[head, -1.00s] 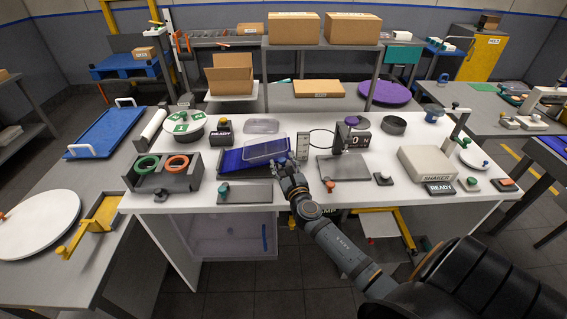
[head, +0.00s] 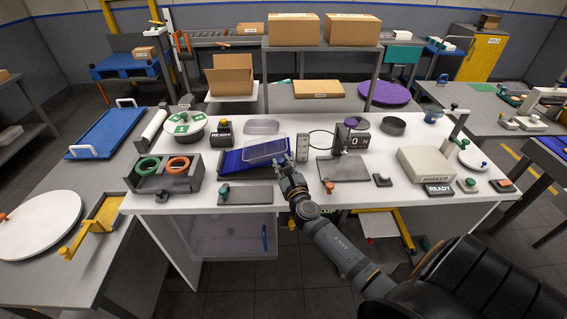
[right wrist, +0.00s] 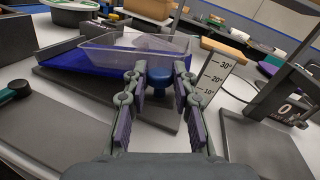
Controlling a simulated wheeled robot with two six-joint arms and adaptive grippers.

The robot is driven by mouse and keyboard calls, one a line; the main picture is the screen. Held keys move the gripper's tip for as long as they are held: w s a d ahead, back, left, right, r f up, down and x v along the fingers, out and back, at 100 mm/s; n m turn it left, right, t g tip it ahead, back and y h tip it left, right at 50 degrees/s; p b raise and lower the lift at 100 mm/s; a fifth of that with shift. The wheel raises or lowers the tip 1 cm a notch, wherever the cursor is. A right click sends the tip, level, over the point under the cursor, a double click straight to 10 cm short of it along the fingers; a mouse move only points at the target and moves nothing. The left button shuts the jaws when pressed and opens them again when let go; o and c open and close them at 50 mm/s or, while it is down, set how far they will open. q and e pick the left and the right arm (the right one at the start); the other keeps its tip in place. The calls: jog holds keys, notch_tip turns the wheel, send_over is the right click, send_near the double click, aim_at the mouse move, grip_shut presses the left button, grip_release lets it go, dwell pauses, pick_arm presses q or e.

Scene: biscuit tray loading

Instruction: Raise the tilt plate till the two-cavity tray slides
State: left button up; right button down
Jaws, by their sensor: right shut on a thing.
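The blue tilt plate (head: 233,161) sits on a dark base on the white table, its right end raised and its left end low. The clear two-cavity tray (head: 265,150) lies tilted on it; the tray also shows in the right wrist view (right wrist: 112,57). My right gripper (head: 286,161) is at the plate's raised right end. In the right wrist view its fingers (right wrist: 160,76) are shut on the blue knob (right wrist: 158,73), partly covering it. The angle scale (right wrist: 216,74), marked 10 to 30 degrees, stands just right of the knob. My left gripper is not in view.
A grey plate (head: 245,194) lies in front of the tilt plate. A stand with a numeric display (head: 357,141) is to the right. A holder with green and orange rings (head: 165,182) is to the left. Another clear tray (head: 262,127) lies behind.

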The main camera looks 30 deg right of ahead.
jog(key=shift+w+a+r+p, duration=0.1)
jog(key=shift+r+p, duration=0.35)
jog(key=shift+r, duration=0.25)
jog(key=shift+f, duration=0.25)
jog(key=c, duration=1.1)
grip_release()
jog(key=shift+o, duration=0.2)
jog(key=v, duration=1.2)
jog(key=shift+r, duration=0.15)
